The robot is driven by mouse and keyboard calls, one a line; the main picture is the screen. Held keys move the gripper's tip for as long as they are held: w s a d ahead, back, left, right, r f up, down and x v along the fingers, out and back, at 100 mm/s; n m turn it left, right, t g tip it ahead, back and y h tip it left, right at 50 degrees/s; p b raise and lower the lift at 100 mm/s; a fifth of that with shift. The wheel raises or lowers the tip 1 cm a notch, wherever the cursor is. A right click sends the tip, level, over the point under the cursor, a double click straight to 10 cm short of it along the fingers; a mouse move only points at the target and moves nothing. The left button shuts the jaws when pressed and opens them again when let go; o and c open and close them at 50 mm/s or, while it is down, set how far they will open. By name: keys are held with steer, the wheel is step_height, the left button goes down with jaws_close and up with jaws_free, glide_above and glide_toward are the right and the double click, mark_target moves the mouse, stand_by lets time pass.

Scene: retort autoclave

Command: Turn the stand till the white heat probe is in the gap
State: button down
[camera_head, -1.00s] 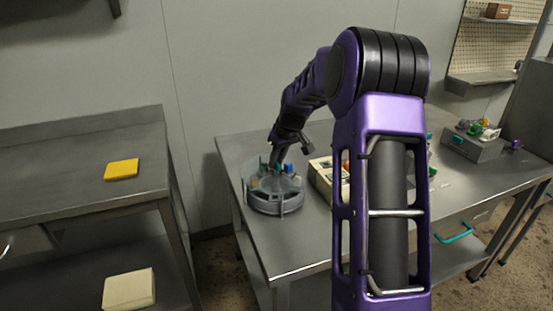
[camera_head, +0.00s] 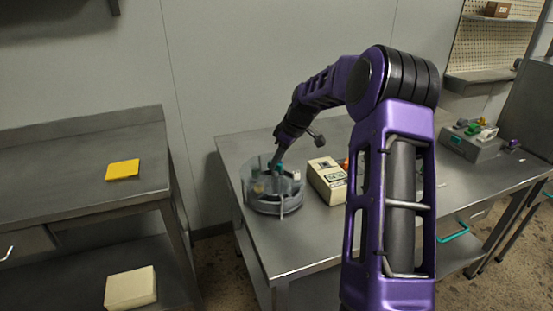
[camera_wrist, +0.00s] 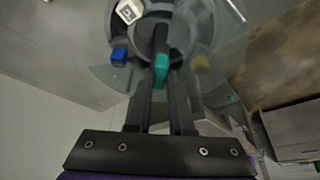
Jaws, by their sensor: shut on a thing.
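The round grey stand (camera_head: 272,208) sits at the left end of the middle bench, with a clear curved guard (camera_head: 250,178) around part of it. My gripper (camera_head: 277,161) reaches down over it and is shut on a teal piece (camera_wrist: 161,68) on the stand. A white piece with a dark mark, seemingly the white heat probe (camera_wrist: 129,12), shows at the wrist view's top; a white piece (camera_head: 297,174) also shows at the stand's right. A blue piece (camera_wrist: 119,55) is left of the teal one. A yellowish piece (camera_wrist: 200,63) is behind the clear guard. The gap's exact place is unclear.
A cream box (camera_head: 328,180) stands close to the right of the stand. A grey block with coloured parts (camera_head: 472,142) is at the bench's right. A left bench holds a yellow pad (camera_head: 122,170). The bench front before the stand is clear.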

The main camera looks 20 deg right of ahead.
steer(key=shift+n+g, duration=0.3)
steer(key=shift+n, duration=0.3)
steer(key=shift+n+p, duration=0.45)
steer(key=shift+n, duration=0.05)
steer(key=c, duration=0.8)
jaws_free()
steer(key=shift+r+y, duration=0.1)
steer(key=shift+y, duration=0.2)
steer(key=p+v, duration=0.1)
steer(key=v, duration=1.6)
steer(key=shift+r+p, duration=0.15)
steer(key=shift+p, duration=0.25)
